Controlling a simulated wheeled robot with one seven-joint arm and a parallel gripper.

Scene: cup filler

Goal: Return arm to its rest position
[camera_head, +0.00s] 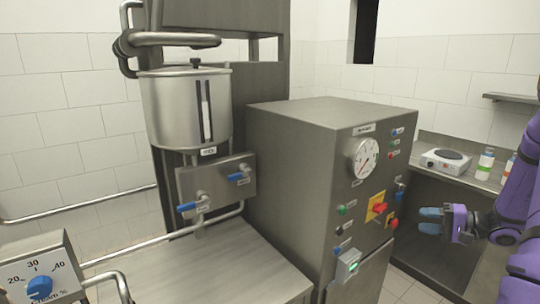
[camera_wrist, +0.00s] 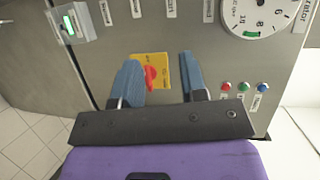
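My gripper (camera_head: 431,220) is at the right of the head view, at the end of my purple arm, in front of the control cabinet's right side. In the wrist view its two blue fingers (camera_wrist: 158,84) stand apart with nothing between them. Behind the gap is a red rotary switch (camera_wrist: 151,78) on a yellow plate, on the steel cabinet panel. In the head view the red switch (camera_head: 380,208) sits on the front of the steel cabinet (camera_head: 310,125), left of my gripper and apart from it.
A steel tank (camera_head: 187,105) with blue-handled valves stands at left. A dial box (camera_head: 38,282) is at the lower left. A gauge (camera_head: 364,158) and buttons are on the cabinet. A hot plate (camera_head: 446,161) and bottles stand on the right counter. Open floor shows below my gripper.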

